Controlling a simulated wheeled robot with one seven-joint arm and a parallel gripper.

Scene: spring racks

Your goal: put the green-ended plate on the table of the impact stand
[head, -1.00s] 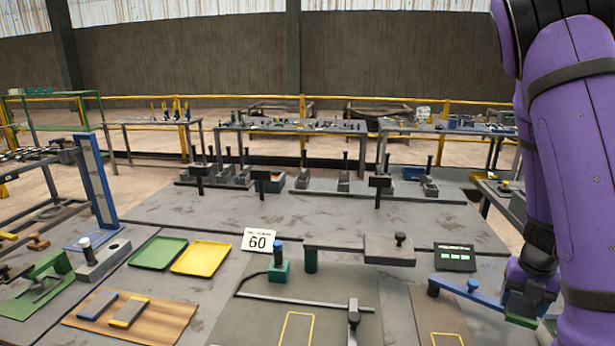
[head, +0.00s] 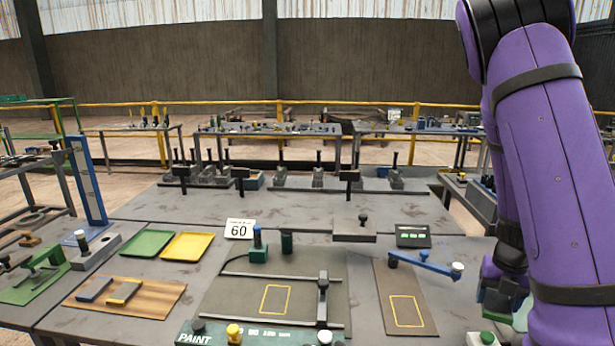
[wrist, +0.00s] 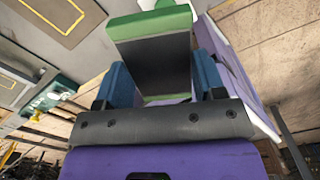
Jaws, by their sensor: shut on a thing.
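My gripper (wrist: 162,85) is shut on the green-ended plate (wrist: 155,65), a dark plate with a green end, between its blue fingers in the wrist view. In the head view my gripper (head: 508,298) is at the lower right, mostly hidden by my purple arm; green of the held plate (head: 494,302) shows beside it. The plate appears clear of the bench. No label marks the impact stand, so I cannot tell surely which fixture it is; a tall blue upright with a scale (head: 87,182) stands at the left.
Green (head: 148,243) and yellow (head: 188,246) trays lie behind. A dark mat (head: 222,300) and a smaller mat (head: 405,270) bear yellow outlines. A blue lever (head: 425,263) is near my arm.

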